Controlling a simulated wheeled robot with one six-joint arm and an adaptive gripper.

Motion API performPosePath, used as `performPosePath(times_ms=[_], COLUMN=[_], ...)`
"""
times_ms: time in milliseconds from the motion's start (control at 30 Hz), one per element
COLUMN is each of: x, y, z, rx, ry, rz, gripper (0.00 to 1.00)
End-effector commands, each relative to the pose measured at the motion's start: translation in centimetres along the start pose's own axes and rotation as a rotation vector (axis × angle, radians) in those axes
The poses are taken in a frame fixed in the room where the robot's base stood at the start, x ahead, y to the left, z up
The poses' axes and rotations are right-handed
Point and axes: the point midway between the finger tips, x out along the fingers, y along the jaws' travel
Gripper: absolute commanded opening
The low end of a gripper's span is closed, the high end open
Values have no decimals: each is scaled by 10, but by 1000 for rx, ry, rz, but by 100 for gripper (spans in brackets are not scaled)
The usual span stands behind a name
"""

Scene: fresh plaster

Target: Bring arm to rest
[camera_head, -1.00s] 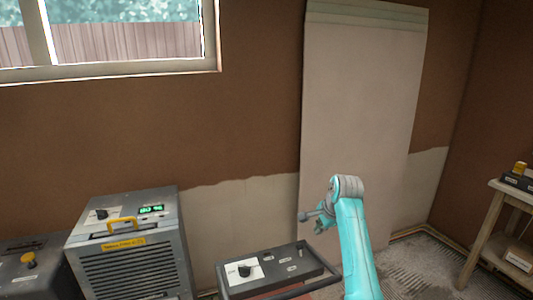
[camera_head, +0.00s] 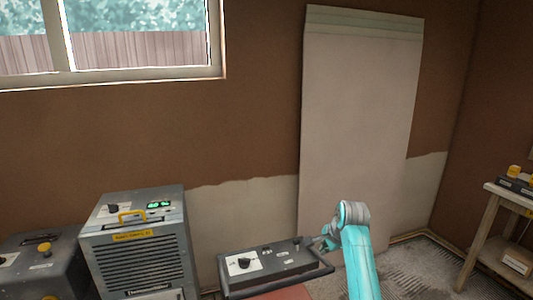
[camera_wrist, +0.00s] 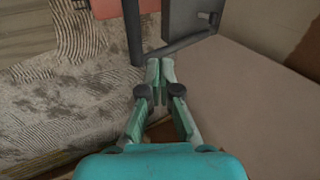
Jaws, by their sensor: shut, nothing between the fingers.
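My teal arm (camera_head: 358,255) rises at the lower right of the head view, bent at a grey joint. My gripper sits behind and left of that joint, small and mostly hidden in the head view. In the wrist view my gripper (camera_wrist: 160,66) shows clearly. Its two fingers meet at the tips, with nothing held between them. The tips appear close to a dark bar of the grey cart (camera_wrist: 172,46); I cannot tell whether they touch it.
The control-panel cart (camera_head: 285,263) stands left of my arm. A grey dehumidifier (camera_head: 138,255) and another dark machine (camera_head: 40,265) stand further left. A tall pale panel (camera_head: 358,120) is against the brown wall. A wooden table (camera_head: 487,225) stands at the right.

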Motion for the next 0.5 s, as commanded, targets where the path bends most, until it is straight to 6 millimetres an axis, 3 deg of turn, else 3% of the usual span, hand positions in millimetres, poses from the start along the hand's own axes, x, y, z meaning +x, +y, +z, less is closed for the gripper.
performPosePath(times_ms=[267, 367, 500], x=[38, 56, 85], y=[41, 63, 109], z=[10, 16, 28], rx=[-56, -87, -149], ry=[21, 34, 62], rz=[-35, -54, -89], gripper=[0, 0, 0])
